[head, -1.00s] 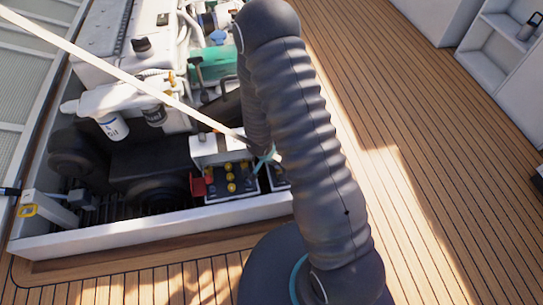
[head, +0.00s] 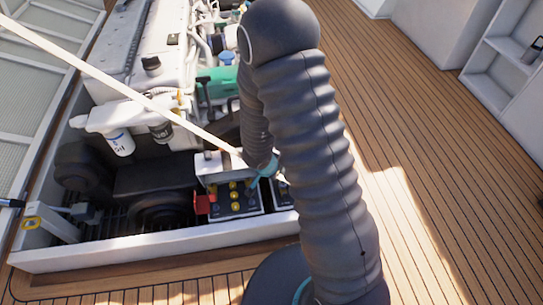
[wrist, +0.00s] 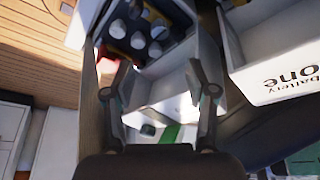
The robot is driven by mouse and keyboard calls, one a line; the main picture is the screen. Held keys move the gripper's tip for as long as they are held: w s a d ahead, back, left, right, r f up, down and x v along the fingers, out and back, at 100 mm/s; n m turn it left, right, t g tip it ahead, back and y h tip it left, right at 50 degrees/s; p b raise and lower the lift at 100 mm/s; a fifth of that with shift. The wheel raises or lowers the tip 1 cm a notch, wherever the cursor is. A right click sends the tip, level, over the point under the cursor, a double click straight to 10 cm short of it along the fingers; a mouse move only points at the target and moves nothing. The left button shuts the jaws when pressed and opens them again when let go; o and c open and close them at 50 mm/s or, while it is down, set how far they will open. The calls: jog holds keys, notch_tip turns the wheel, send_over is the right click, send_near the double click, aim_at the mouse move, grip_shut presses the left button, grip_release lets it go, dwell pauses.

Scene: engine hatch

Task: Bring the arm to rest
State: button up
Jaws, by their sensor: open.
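My arm (head: 315,150) stands in a grey ribbed sleeve across the middle of the head view and bends down into the engine hatch. The fingers are hidden there behind the arm and near the batteries. In the wrist view my gripper (wrist: 158,78) has its two fingers wide apart, with nothing held between them. A white open box (wrist: 163,95) lies beyond the fingers; I cannot tell whether they touch it. A battery with round caps (wrist: 135,38) shows above the fingers.
The hatch holds a white engine (head: 145,55), filters (head: 120,142) and a battery with yellow caps (head: 235,203). A pale strut (head: 125,90) slants across. A white box marked "battery one" (wrist: 285,75) is right of my gripper. Open deck (head: 430,170) lies to the right.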

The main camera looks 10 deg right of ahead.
jog(key=shift+a, duration=0.1)
jog(key=s+a+n+g+y, duration=0.1)
jog(key=s+a+n+y, duration=0.2)
jog(key=a, duration=0.5)
jog(key=s+a+r+n+g+y, duration=0.2)
jog(key=s+r+y, duration=0.2)
jog(key=r, duration=0.5)
jog(key=s+d+r+n+t+h, duration=0.1)
jog(key=s+d+r, duration=0.3)
jog(key=r, duration=0.5)
jog(key=s+d+r+n+t+h, duration=0.1)
jog(key=s+d+r, duration=0.4)
jog(key=r, duration=0.5)
jog(key=s+d+r+n+t+h, duration=0.1)
jog(key=s+d+r+n+t, duration=0.1)
jog(key=r, duration=0.7)
jog(key=s+d+t, duration=0.1)
jog(key=s+d, duration=0.1)
jog(key=d, duration=0.1)
jog(key=shift+s+r+h, duration=0.15)
jog(key=shift+r+h, duration=0.15)
jog(key=shift+r, duration=0.05)
